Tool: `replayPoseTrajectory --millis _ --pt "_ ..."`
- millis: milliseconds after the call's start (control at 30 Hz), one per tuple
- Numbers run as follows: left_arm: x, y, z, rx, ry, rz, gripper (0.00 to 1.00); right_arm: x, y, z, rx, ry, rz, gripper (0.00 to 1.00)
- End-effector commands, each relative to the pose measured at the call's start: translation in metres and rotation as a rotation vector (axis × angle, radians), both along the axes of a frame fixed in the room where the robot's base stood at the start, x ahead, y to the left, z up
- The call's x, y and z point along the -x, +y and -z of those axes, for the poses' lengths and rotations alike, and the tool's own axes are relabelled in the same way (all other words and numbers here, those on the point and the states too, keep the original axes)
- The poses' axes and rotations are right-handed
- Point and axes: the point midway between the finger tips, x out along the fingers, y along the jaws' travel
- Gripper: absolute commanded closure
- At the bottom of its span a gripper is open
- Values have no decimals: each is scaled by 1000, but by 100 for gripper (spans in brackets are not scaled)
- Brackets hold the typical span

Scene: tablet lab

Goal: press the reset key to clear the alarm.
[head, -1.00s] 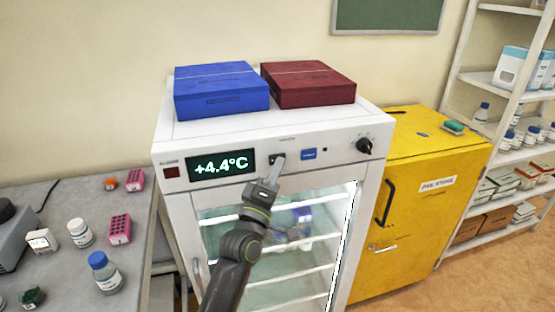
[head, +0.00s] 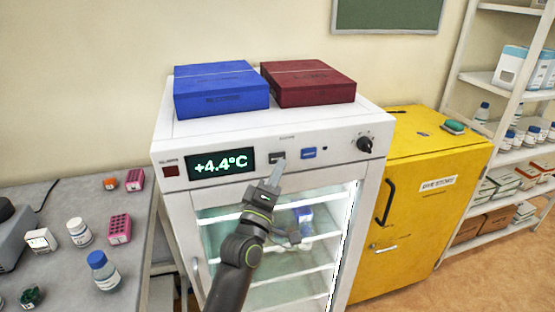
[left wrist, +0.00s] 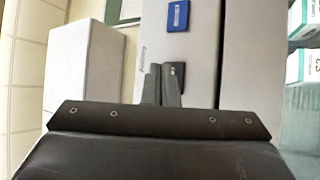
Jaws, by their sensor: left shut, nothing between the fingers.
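The white cabinet's front panel carries a dark grey key (head: 277,157) and a blue key (head: 308,153) to its right. Their lettering is too small to read, so I cannot tell by label which is reset. A display (head: 220,163) reads +4.4°C, and a dark red lamp (head: 171,171) left of it looks unlit. My left gripper (head: 278,167) is shut and empty, its tips just below and in front of the dark key. In the left wrist view the fingers (left wrist: 161,84) are together beside the dark key (left wrist: 179,75); the blue key (left wrist: 178,15) is farther up. My right gripper is out of view.
A black knob (head: 364,145) sits at the panel's right end. Blue (head: 220,95) and dark red (head: 308,88) boxes lie on the cabinet (head: 180,128). A yellow cabinet (head: 425,200) stands to the right, and a grey bench (head: 60,270) with bottles to the left.

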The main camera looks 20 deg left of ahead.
Motion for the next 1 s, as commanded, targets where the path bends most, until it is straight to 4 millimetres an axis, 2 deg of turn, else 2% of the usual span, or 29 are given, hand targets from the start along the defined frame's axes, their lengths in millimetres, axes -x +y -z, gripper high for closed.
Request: replayPoseTrajectory --millis 167,600,1000 --pt "4 -3 1 2 -1 0 100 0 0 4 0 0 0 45" --pt "38 -26 3 4 -1 0 100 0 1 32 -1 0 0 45" --pt "42 -28 0 1 0 0 100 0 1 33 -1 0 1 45"
